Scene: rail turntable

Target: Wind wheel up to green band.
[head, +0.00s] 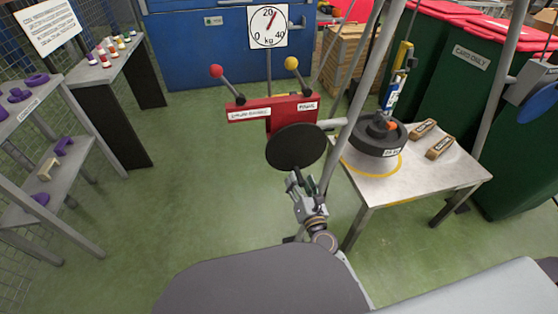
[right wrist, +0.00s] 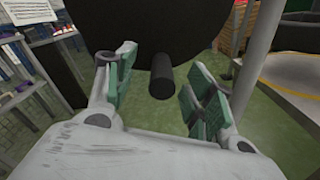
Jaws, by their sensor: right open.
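The wheel (head: 296,147) is a dark round disc in front of a red box (head: 276,112). My right gripper (head: 300,184) is just below and in front of it in the head view. In the right wrist view the wheel (right wrist: 150,25) fills the top, and its black stub handle (right wrist: 162,84) points between the fingers. My right gripper (right wrist: 160,92) is open, its green pads apart on either side of the handle, with no clear contact. A white dial (head: 268,26) reads a little above 20 kg. I cannot make out a green band. My left gripper is not in view.
Red-knobbed (head: 217,72) and yellow-knobbed (head: 291,63) levers rise from the box. A steel table (head: 440,180) at right holds a dark round weight (head: 375,138) by a yellow ring, and two wooden blocks (head: 440,147). Grey poles slant nearby. Open green floor lies left.

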